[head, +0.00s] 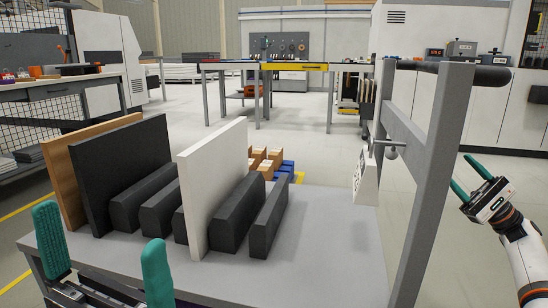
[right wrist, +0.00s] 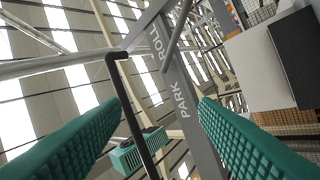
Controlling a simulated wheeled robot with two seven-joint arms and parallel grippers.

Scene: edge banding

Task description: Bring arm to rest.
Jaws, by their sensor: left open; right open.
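My left gripper (head: 101,228) is open at the near left edge of the grey table, with nothing visible between its green fingers. My right gripper (head: 465,172) is open and empty in the air, right of the grey post frame (head: 437,135). The right wrist view shows its two green fingers (right wrist: 152,112) spread apart, with the post lettered PARK and ROLL (right wrist: 180,85) beyond them. A white panel (head: 212,185), a black panel (head: 120,170) and a brown panel (head: 63,185) stand upright on the table.
Dark blocks (head: 270,218) sit between and beside the panels on the grey table (head: 325,265). The frame's black bar (head: 480,74) extends right, above my right gripper. A small white box (head: 366,182) is by the frame. The table's right part is clear.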

